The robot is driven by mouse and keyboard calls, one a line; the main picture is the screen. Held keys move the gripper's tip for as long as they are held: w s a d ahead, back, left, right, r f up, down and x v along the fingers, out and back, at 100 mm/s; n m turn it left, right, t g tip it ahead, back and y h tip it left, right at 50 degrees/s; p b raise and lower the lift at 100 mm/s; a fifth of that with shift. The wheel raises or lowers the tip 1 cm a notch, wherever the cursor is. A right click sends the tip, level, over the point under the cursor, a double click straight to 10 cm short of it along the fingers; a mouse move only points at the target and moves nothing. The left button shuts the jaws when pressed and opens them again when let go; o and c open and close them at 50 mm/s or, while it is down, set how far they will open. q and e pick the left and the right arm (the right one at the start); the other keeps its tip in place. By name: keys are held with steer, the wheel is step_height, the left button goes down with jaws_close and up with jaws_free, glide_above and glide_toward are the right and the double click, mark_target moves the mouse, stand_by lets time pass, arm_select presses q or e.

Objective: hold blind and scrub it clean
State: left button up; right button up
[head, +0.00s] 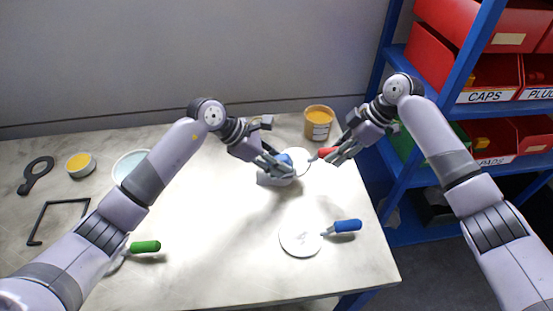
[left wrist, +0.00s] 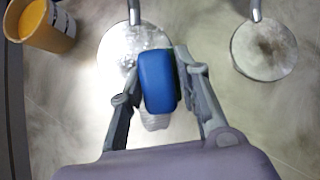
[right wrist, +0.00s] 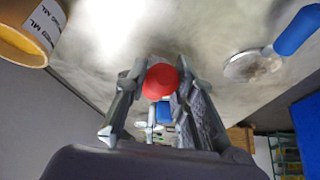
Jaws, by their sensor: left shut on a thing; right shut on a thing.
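My left gripper (head: 282,168) is shut on a blue scrubber (left wrist: 158,82) with a pale, rough underside (left wrist: 155,122). The red-handled blind, a pale disc (left wrist: 122,48) on a short stem, lies just beyond the scrubber in the left wrist view. Its face looks whitish with fine speckles. My right gripper (head: 338,156) is shut on its red handle (right wrist: 160,82), seen end-on in the right wrist view. The scrubber is at the disc's near edge; I cannot tell whether they touch. In the head view the fingers and scrubber partly hide the disc (head: 297,157).
A blue-handled blind (head: 300,239) with a brownish smudge lies nearer the front. A green-handled one (head: 145,246) is partly behind my left arm. An orange tub (head: 318,122), shallow bowl (head: 128,165), small yellow pot (head: 80,164) and black frame (head: 50,212) are on the table. Blue shelving (head: 385,60) stands right.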

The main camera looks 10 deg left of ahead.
arm_select(q)
steer(key=shift+d+f, duration=0.25)
steer(key=shift+f, duration=0.4)
steer(key=shift+w, duration=0.1)
steer(key=shift+w+r, duration=0.15)
steer(key=shift+w, duration=1.05)
steer(key=shift+w+r, duration=0.15)
steer(key=shift+w, duration=1.05)
steer(key=shift+w+a, duration=0.1)
steer(key=shift+w, duration=1.15)
arm_select(e)
steer(key=shift+a+r, duration=0.1)
arm_select(q)
steer(key=shift+s, duration=0.1)
steer(key=shift+s+f, duration=0.1)
steer(key=shift+s, duration=1.65)
steer(key=shift+s+f, duration=0.15)
steer(key=shift+s, duration=0.8)
steer(key=shift+s+f, duration=0.1)
steer(key=shift+s, duration=0.85)
